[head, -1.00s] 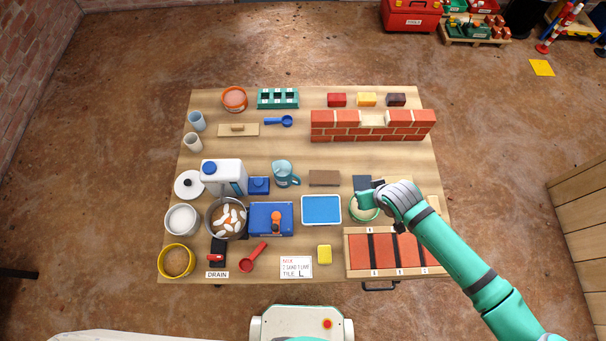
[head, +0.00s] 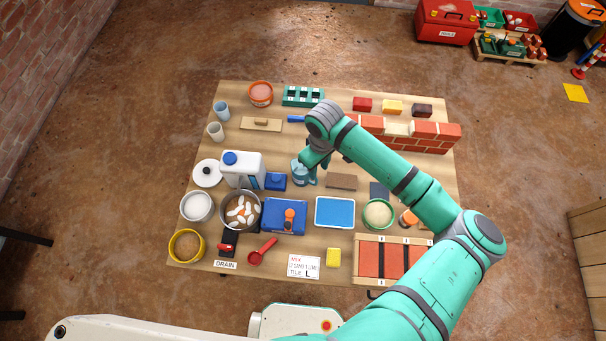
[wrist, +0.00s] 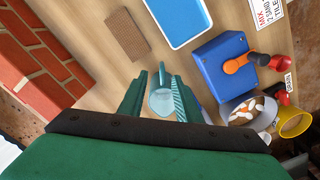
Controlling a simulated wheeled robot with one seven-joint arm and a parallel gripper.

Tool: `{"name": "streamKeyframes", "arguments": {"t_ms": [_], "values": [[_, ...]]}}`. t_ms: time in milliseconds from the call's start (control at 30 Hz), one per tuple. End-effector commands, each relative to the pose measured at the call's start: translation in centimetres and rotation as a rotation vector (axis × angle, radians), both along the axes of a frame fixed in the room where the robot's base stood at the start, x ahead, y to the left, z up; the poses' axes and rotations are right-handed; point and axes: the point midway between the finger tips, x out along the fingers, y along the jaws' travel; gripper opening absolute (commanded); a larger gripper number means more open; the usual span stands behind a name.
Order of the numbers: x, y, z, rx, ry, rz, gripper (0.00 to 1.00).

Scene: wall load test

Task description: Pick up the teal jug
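The teal jug (head: 299,173) stands on the table right of the white jerrycan, partly hidden by my gripper in the head view. It also shows in the wrist view (wrist: 161,104), between my two fingers. My gripper (head: 312,168) points down at the jug from its right side in the head view. In the wrist view my gripper (wrist: 160,82) has its fingers spread, one on each side of the jug. I cannot tell whether either finger touches it.
The white jerrycan (head: 243,168) and a blue box (head: 276,181) stand close left of the jug. A brown block (head: 341,181) lies to its right. A blue tray (head: 335,212) and a larger blue box (head: 284,215) are in front. A brick wall (head: 431,137) stands behind right.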

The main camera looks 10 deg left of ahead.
Motion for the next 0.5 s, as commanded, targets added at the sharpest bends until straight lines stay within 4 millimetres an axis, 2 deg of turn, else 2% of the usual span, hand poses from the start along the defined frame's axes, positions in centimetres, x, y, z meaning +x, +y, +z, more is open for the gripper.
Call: {"name": "streamKeyframes", "arguments": {"t_ms": [133,367,500], "values": [[-0.1,0.0,-2.4,0.000,0.001,-0.001,0.31],[-0.2,0.1,-4.4,-0.001,0.001,0.000,0.31],[-0.5,0.3,-6.4,0.000,0.001,0.000,0.31]]}}
